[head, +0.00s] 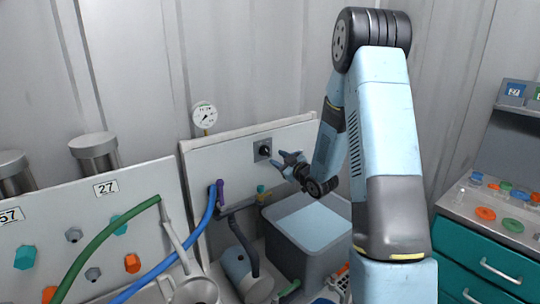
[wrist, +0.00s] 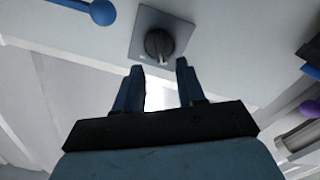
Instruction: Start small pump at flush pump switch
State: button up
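The pump switch is a dark rotary knob (head: 265,150) on a square grey plate, fixed to a light upright panel (head: 225,155). In the wrist view the knob (wrist: 159,45) sits on its plate (wrist: 145,22) just beyond my fingertips. My gripper (head: 279,158) is in front of the panel, close to the switch and slightly below and right of it in the head view. In the wrist view my gripper (wrist: 159,68) has its two fingers apart with nothing between them. The small pump (head: 240,268) appears to be the grey-blue cylinder low in front of the panel.
A pressure gauge (head: 205,116) stands at the panel's top edge. A blue hose (head: 175,258) and a green hose (head: 100,240) run at the left. A grey tank (head: 305,225) stands below my gripper. A teal drawer cabinet (head: 480,255) is at the right.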

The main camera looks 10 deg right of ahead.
aim_at(267, 152)
jog(key=shift+x, duration=3.05)
jog(key=shift+c, duration=0.3)
grip_shut()
